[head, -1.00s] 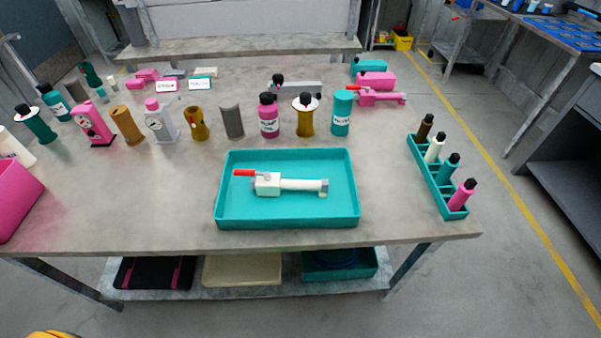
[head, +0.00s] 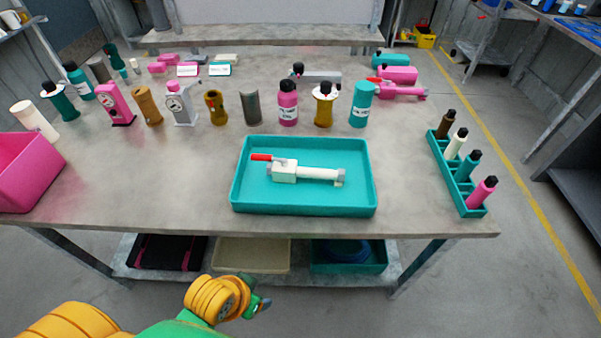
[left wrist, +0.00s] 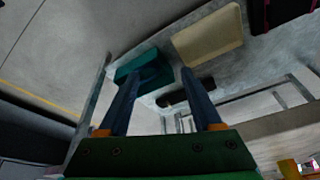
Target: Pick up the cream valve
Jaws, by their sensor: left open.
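The cream valve (head: 300,172) lies on its side in a shallow teal tray (head: 303,208) at the front middle of the table. It has a red handle pointing left and a grey end on the right. My left gripper (head: 260,304) is at the bottom of the head view, in front of the table and well apart from the valve. In the left wrist view my left gripper (left wrist: 158,75) has its two fingers spread with nothing held between them. The valve does not show in that view. My right gripper is not in view.
A teal rack (head: 456,178) with several bottles stands right of the tray. A pink bin (head: 28,170) is at the left edge. Bottles and pump parts line the table behind the tray. The under-table shelf (head: 300,268) holds trays. Bare tabletop (head: 150,185) lies left of the tray.

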